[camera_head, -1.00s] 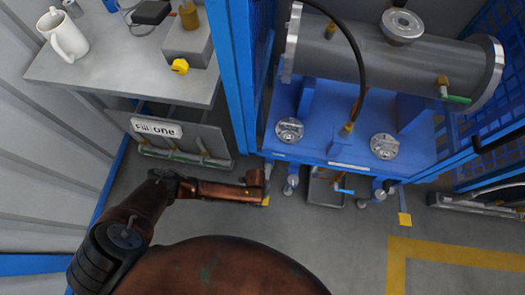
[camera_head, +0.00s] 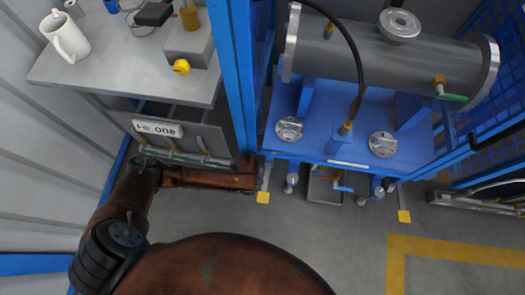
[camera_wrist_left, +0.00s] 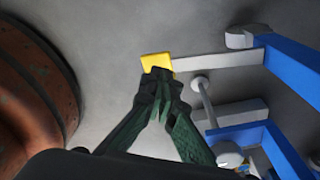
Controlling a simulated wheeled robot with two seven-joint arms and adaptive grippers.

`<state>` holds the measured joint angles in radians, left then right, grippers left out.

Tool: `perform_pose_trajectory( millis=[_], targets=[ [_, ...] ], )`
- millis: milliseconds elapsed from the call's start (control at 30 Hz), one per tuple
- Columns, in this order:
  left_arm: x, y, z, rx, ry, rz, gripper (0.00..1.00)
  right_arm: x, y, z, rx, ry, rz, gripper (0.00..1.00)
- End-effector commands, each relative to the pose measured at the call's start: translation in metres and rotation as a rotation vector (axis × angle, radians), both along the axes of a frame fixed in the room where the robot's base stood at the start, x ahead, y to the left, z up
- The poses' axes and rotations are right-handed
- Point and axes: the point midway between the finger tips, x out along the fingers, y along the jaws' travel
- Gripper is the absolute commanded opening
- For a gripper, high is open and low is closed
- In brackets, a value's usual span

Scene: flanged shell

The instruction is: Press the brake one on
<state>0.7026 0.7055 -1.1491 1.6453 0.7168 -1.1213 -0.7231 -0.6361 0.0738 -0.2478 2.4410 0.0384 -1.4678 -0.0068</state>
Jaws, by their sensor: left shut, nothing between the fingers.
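Under the blue cart, a brake pedal with a yellow pad (camera_head: 263,197) sticks out at the left on a pale metal lever. A second yellow brake pad (camera_head: 404,216) shows at the right. I cannot read which is numbered one. My left arm reaches in from the left and ends just left of the left pedal; its fingers are hard to make out there. In the left wrist view, my left gripper (camera_wrist_left: 160,76) is shut and empty. Its tips overlap the lower edge of the yellow pad (camera_wrist_left: 155,61); I cannot tell whether they touch. My right gripper is out of view.
The blue cart (camera_head: 350,140) carries a grey flanged shell (camera_head: 390,58). A grey bench (camera_head: 110,70) with a white mug (camera_head: 66,42) stands at the left, beside a blue post (camera_head: 232,70).

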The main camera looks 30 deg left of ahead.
Motion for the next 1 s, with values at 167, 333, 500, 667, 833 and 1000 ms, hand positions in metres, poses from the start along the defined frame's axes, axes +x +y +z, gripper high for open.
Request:
perform_pose_trajectory(
  millis=[167, 333, 500, 667, 833, 1000],
  targets=[
    [0.001, 0.004, 0.032, 0.0, -0.001, 0.0, 0.0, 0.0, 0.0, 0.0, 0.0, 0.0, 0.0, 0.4],
    [0.001, 0.005, 0.047, -0.001, 0.001, 0.001, 0.0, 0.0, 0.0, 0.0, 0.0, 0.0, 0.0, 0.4],
    [0.001, 0.005, 0.051, 0.0, 0.001, 0.001, 0.0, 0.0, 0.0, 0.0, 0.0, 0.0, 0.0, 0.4],
    [0.001, 0.005, 0.051, 0.0, 0.001, 0.001, 0.0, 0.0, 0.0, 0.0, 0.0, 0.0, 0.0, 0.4],
    [0.001, 0.005, 0.051, 0.0, 0.001, 0.001, 0.0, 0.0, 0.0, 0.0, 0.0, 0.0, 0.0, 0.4],
    [0.001, 0.005, 0.051, -0.001, 0.001, 0.001, 0.0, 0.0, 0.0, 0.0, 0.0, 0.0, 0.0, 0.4]
  ],
)
